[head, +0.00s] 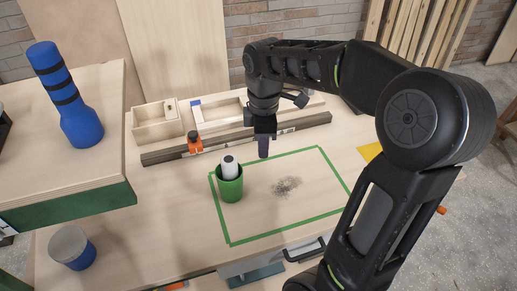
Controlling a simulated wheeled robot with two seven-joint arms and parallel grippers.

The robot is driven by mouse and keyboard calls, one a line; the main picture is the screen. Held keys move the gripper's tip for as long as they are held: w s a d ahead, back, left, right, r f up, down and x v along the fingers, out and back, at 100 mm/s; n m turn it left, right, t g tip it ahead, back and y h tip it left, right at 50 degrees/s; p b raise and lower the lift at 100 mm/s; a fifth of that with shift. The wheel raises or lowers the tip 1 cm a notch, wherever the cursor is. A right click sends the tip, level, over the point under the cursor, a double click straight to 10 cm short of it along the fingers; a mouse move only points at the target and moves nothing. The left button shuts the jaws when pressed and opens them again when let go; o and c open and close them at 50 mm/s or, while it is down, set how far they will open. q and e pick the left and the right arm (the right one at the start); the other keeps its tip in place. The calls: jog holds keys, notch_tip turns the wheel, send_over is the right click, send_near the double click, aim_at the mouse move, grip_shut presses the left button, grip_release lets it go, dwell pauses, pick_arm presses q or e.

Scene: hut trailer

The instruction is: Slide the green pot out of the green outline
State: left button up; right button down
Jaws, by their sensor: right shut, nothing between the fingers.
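The green pot (231,187) stands upright on the light wooden table, at the left side of the green outline (287,234). Its base looks to be just inside the left line, and a white cylinder with a dark top (229,167) stands in it. My right gripper (263,155) points down above the back part of the outline, to the right of the pot and apart from it. Its fingers are shut and empty. My left gripper is not in view.
A dark smudge (287,187) marks the table inside the outline. Behind lie a long dark rail (165,156), an orange clamp (195,142) and a wooden box (157,130). A blue bottle (80,125) stands on the raised box at left; a blue jar (72,248) is at front left.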

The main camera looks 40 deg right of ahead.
jog(key=w+a+f+p, duration=0.1)
jog(key=w+a+f, duration=0.1)
jog(key=f, duration=0.6)
jog(key=shift+w+a+f+p, duration=0.15)
jog(key=shift+a+f+p, duration=0.2)
jog(key=shift+a, duration=0.3)
jog(key=shift+r, duration=0.1)
jog(key=w+a, duration=0.8)
jog(key=a, duration=0.4)
jog(key=shift+w+b, duration=0.15)
jog(key=shift+b, duration=0.15)
